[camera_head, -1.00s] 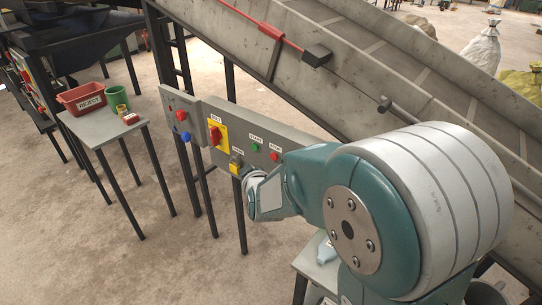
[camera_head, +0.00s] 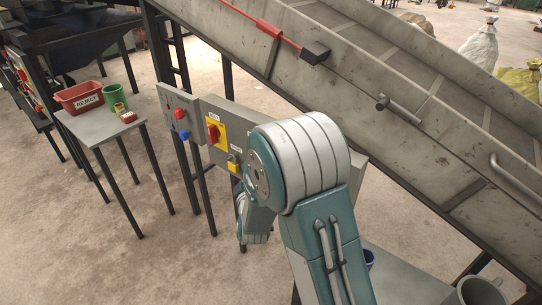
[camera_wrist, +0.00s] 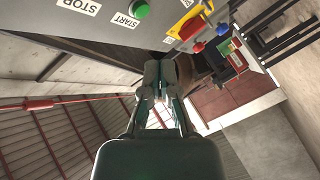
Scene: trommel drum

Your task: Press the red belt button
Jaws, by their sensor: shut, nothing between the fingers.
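A grey control panel (camera_head: 240,118) is mounted below the sloping conveyor. In the wrist view, the panel (camera_wrist: 110,30) fills the top edge, with a green button (camera_wrist: 140,9) by the START label and a STOP label (camera_wrist: 78,5) to its left. The red button by STOP is out of the wrist view and hidden behind my arm in the head view. A red rotary switch (camera_head: 213,134) sits on a yellow plate. My gripper (camera_wrist: 167,62) is shut and empty, apart from the panel; my arm hides its fingertips in the head view.
A side table (camera_head: 92,128) holds a red bin (camera_head: 80,97) and green cup. A red pull cord (camera_head: 262,22) runs along the conveyor (camera_head: 400,120).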

